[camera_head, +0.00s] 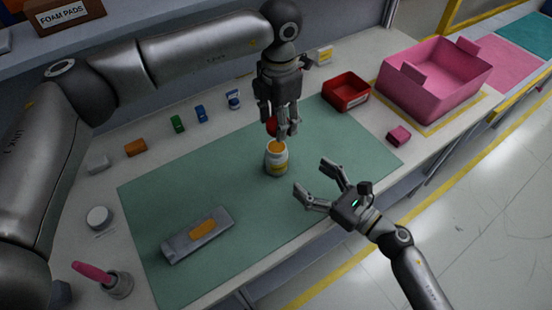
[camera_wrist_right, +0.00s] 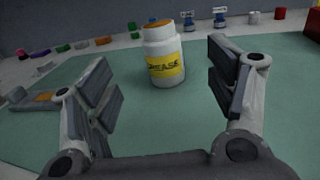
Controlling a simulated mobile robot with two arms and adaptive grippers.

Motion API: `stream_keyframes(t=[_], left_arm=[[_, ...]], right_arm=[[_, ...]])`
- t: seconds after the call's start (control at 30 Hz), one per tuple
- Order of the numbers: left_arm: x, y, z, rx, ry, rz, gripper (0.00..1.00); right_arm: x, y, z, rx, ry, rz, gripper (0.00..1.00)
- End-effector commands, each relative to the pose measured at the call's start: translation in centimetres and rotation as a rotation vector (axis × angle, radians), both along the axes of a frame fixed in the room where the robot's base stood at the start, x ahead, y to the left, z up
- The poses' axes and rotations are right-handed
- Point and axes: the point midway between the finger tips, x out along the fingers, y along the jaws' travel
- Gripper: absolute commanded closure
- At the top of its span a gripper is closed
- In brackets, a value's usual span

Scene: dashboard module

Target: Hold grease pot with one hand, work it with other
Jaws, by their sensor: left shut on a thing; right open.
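The grease pot (camera_head: 277,162) is a white jar with a yellow label and an orange top, upright on the green mat. The right wrist view shows it (camera_wrist_right: 163,55) beyond and between my right fingers, with "GREASE" on its label. My left gripper (camera_head: 281,131) points down just above the pot and is shut on a small red thing (camera_head: 271,125). The fingers hide much of this thing, so I cannot tell what it is. My right gripper (camera_head: 311,177) is open and empty, to the right of the pot and apart from it, with its fingers towards it.
A grey tool with an orange patch (camera_head: 198,236) lies on the green mat (camera_head: 235,200). A red bin (camera_head: 347,91), a pink crate (camera_head: 430,82) and a pink block (camera_head: 399,136) stand at the right. Small coloured items line the back. A cup with a pink-handled tool (camera_head: 118,285) stands front left.

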Motion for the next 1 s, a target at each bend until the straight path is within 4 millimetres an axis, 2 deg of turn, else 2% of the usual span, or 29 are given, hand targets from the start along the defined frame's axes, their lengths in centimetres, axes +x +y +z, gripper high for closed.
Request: stream_keyframes(t=[0.27,0.7,1.0], left_arm=[[0.1,0.1,0.0,0.0,0.0,0.001,0.62],[0.0,0.1,0.0,0.0,0.0,0.001,0.62],[0.0,0.1,0.0,0.0,0.0,0.001,0.62]], right_arm=[[1.6,1.6,0.1,0.003,-0.003,0.0,0.23],[7.0,7.4,0.1,0.003,0.0,0.0,0.23],[8.3,8.8,0.1,0.001,0.0,0.0,0.23]])
